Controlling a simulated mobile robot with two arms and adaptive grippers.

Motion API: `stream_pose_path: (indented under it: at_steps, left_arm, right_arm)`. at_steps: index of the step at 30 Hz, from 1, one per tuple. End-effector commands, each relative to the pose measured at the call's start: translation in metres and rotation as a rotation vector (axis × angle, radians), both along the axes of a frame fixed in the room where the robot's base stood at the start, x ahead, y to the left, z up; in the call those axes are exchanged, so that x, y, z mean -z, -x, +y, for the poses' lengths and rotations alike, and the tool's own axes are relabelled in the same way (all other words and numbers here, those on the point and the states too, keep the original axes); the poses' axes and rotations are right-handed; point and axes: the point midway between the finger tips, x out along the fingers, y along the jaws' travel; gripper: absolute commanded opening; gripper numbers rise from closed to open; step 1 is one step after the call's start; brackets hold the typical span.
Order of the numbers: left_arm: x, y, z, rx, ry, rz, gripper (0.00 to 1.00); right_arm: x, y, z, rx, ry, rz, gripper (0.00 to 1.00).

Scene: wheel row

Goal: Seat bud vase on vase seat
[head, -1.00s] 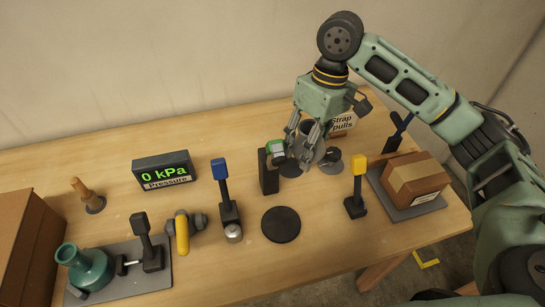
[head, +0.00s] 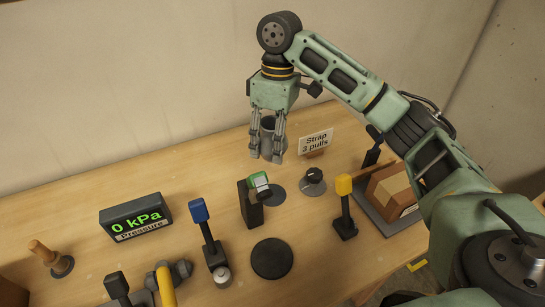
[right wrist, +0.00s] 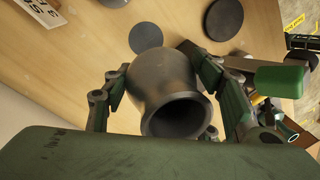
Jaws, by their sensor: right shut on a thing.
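My right gripper (head: 267,150) is shut on a grey, round-bodied bud vase (head: 267,130). It holds the vase upright above the back of the table. In the right wrist view the vase (right wrist: 170,85) sits between the fingers, its open mouth towards the camera. No part is labelled as the vase seat. A small flat grey disc (head: 273,195) lies bare below and in front of the vase, beside a black post (head: 250,206) with a green-topped part (head: 258,181). A larger black disc (head: 272,258) lies bare nearer the front. My left gripper is out of view.
A yellow-topped lever (head: 344,208) and a carton (head: 390,190) are further right. A blue-topped lever (head: 207,232) and a pressure display (head: 136,216) are left.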

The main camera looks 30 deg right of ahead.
Motion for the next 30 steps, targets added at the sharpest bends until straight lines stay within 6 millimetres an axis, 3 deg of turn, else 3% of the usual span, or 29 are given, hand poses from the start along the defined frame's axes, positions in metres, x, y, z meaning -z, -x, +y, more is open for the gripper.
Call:
stream_pose_path:
  at_steps: [3, 12, 15, 21, 30]
  left_arm:
    - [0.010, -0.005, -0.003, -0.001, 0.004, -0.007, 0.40]
    - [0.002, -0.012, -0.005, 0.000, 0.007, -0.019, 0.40]
    - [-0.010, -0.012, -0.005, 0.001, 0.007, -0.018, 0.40]
    - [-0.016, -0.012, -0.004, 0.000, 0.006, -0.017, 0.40]
    - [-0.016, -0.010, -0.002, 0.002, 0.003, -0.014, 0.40]
  right_arm:
    - [0.035, 0.002, 0.001, -0.001, -0.003, 0.006, 0.18]
    - [0.108, 0.002, -0.001, 0.000, 0.001, 0.003, 0.18]
    - [0.123, 0.001, 0.000, 0.002, -0.001, 0.004, 0.18]
    - [0.147, 0.001, 0.000, 0.000, 0.001, 0.001, 0.18]
    - [0.152, 0.000, -0.001, -0.001, 0.001, -0.002, 0.18]
